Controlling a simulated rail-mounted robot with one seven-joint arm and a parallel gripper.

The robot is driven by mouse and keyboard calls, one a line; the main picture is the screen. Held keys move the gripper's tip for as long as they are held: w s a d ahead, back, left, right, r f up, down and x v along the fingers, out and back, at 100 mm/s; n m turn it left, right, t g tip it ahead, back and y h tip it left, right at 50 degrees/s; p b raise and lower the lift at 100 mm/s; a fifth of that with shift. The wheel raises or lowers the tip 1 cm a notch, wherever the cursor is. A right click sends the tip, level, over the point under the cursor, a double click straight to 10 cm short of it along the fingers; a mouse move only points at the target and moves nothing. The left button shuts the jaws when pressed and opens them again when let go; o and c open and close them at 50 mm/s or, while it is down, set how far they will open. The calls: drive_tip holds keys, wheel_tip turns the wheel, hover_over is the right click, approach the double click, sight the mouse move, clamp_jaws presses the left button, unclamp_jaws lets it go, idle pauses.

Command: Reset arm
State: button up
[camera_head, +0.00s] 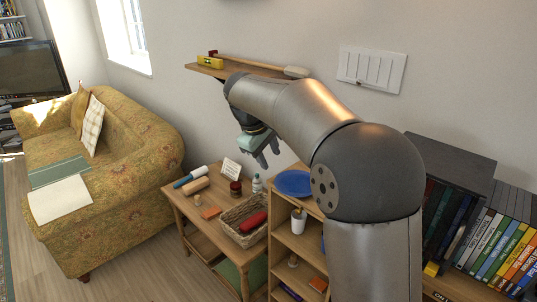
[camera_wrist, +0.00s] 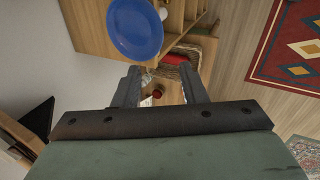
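My gripper (camera_head: 262,152) hangs at the end of my raised arm, pointing down, in the middle of the head view. It is above the wooden side table (camera_head: 181,203) and the low wooden shelf unit (camera_head: 286,242), touching neither. In the wrist view, the two fingers of my gripper (camera_wrist: 160,90) stand apart with nothing between them. Beyond them lie the blue plate (camera_wrist: 135,27) and the wicker basket (camera_wrist: 186,57), both well below.
A wall shelf (camera_head: 236,71) with a yellow level (camera_head: 210,62) is behind my arm. The blue plate (camera_head: 294,183) and a white cup (camera_head: 299,219) are on the shelf unit. DVDs (camera_head: 500,240) stand at the right. A patterned sofa (camera_head: 130,140) is at the left.

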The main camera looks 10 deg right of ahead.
drive_tip(key=s+d+f+m+g+y, duration=0.1)
drive_tip(key=s+f, duration=0.4)
drive_tip(key=s, duration=0.6)
drive_tip(key=s+d+f+m+g+y, duration=0.1)
drive_tip(key=s+f+m, duration=0.3)
drive_tip(key=s, duration=0.8)
drive_tip(key=s+d+f+m+y, duration=0.1)
drive_tip(key=s+f, duration=0.4)
drive_tip(key=s, duration=0.6)
drive_tip(key=shift+s+d+f+m+g+y, duration=0.3)
drive_tip(key=shift+d+f+m+g+y, duration=0.1)
drive_tip(key=shift+d+m, duration=0.6)
drive_tip(key=shift+a, duration=0.15)
drive_tip(key=shift+c, duration=1.1)
drive_tip(key=shift+w, duration=0.1)
